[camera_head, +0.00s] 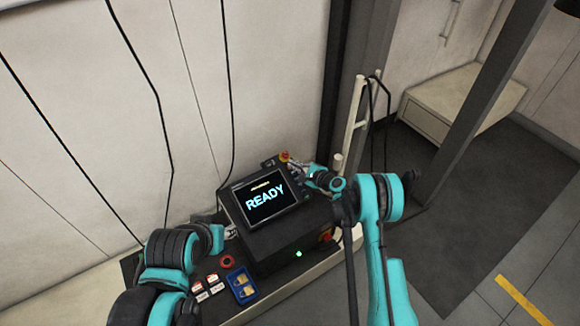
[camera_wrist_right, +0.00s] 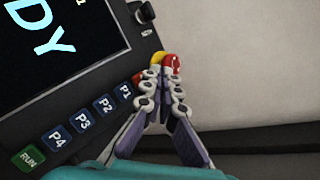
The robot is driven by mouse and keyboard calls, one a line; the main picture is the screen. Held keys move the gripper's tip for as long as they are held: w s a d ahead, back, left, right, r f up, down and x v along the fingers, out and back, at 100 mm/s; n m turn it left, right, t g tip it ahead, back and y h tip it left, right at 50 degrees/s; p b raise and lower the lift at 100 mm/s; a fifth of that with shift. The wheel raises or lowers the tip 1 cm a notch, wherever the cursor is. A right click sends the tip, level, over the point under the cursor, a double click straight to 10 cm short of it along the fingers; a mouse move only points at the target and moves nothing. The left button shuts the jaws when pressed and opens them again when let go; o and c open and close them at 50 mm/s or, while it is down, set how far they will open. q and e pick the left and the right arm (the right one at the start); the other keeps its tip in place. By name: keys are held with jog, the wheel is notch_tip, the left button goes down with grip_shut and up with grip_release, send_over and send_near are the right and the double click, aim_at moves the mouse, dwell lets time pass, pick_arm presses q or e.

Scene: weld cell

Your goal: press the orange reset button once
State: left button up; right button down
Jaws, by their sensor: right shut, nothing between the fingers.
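The control box (camera_head: 287,227) has a tilted screen (camera_head: 265,195) reading READY; part of the screen shows in the right wrist view (camera_wrist_right: 50,38). My right gripper (camera_head: 311,171) is at the screen's right edge. In the right wrist view its fingers (camera_wrist_right: 160,77) are shut and empty, tips close to a red and yellow knob (camera_wrist_right: 157,57). Whether they touch it I cannot tell. That knob (camera_head: 284,157) stands at the panel's upper right corner. A small red patch by the left fingertip is unclear. I cannot single out an orange reset button. My left gripper (camera_head: 231,231) is partly hidden beside the box.
Blue keys P1 to P4 (camera_wrist_right: 82,120) and a green RUN key (camera_wrist_right: 29,158) line the panel edge. A red ring-shaped item (camera_head: 227,262) and a blue tray (camera_head: 241,287) are on the bench. A white post (camera_head: 350,125) stands close behind my right arm.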

jog(key=shift+s+d+r+p, duration=0.2)
jog(key=shift+s+r, duration=0.1)
jog(key=shift+r, duration=0.35)
jog(key=shift+s+d+r+p, duration=0.15)
jog(key=shift+s+r+p, duration=0.1)
jog(key=shift+r, duration=0.4)
jog(key=shift+s+d+r+p, duration=0.2)
jog(key=shift+s+r, duration=0.1)
jog(key=shift+r, duration=0.35)
jog(key=s+d+r+n+g+h, duration=0.1)
jog(key=s+d+r+n+h, duration=0.2)
jog(key=s+r, duration=0.6)
jog(key=s+d+r+n+g+h, duration=0.1)
jog(key=s+d+r+n, duration=0.35)
jog(key=r, duration=0.85)
jog(key=s+d+n+g+h, duration=0.1)
jog(key=s+d+n, duration=0.3)
jog(key=s, duration=1)
jog(key=s+d+n+h, duration=0.4)
jog(key=s+d+n, duration=0.1)
jog(key=s, duration=0.9)
jog(key=shift+d+r+n+g+h, duration=0.2)
jog(key=shift+n+g+h, duration=0.1)
jog(key=shift+n+g, duration=0.15)
